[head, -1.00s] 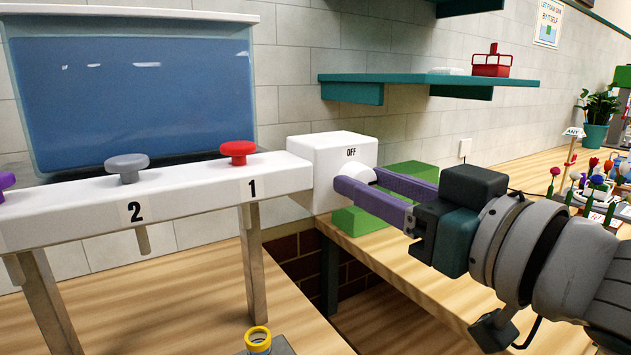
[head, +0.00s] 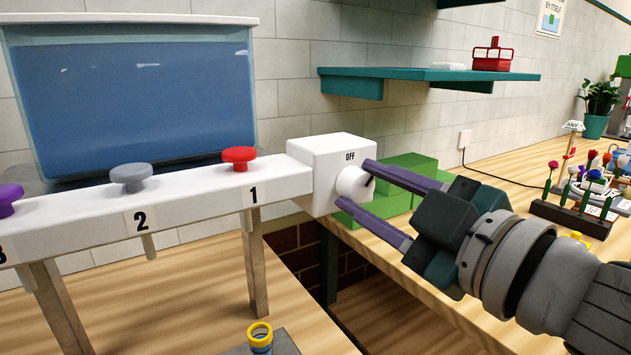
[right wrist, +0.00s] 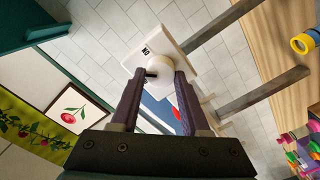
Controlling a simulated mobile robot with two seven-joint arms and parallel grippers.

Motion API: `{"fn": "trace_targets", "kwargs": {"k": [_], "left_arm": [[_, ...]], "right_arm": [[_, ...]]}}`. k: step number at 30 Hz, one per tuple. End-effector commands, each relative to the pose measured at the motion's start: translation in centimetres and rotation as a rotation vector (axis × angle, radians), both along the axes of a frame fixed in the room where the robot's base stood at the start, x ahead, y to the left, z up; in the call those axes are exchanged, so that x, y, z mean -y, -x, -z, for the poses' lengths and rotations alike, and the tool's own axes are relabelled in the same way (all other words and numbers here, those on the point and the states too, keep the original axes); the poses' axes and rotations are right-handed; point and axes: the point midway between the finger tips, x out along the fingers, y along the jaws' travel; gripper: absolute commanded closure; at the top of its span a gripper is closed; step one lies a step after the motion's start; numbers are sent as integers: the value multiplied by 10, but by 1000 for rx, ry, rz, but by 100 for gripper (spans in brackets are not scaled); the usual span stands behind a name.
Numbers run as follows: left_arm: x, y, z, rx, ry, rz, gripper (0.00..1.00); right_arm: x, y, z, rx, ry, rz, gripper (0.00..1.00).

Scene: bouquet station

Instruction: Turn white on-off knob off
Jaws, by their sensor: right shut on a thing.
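The white on-off knob (head: 353,183) sticks out from the right end face of a white box (head: 312,176), which has OFF printed on its top edge area. A dark mark shows on the knob's front. My right gripper (head: 356,186) is shut on the knob, one purple finger above it and the other below. In the right wrist view, the knob (right wrist: 160,66) sits between the fingertips with a dark mark on it, and a small label that appears to read ON is on the box (right wrist: 148,48). My left gripper is not in view.
A white beam with a red knob (head: 239,158) and a grey knob (head: 131,176) runs left in front of a blue tank (head: 135,95). Green blocks (head: 405,185) stand close behind my fingers. A teal shelf (head: 420,76) hangs above. Flowers in holders stand at right.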

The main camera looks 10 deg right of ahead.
Motion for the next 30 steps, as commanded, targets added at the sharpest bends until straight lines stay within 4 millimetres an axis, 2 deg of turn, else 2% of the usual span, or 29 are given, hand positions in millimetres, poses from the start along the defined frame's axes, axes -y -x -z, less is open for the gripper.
{"fn": "trace_targets", "kwargs": {"k": [18, 30], "left_arm": [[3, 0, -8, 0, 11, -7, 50], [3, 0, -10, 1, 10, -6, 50]], "right_arm": [[-2, 1, 1, 191, 520, -2, 100], [-2, 0, 2, 256, 702, -3, 100]]}}
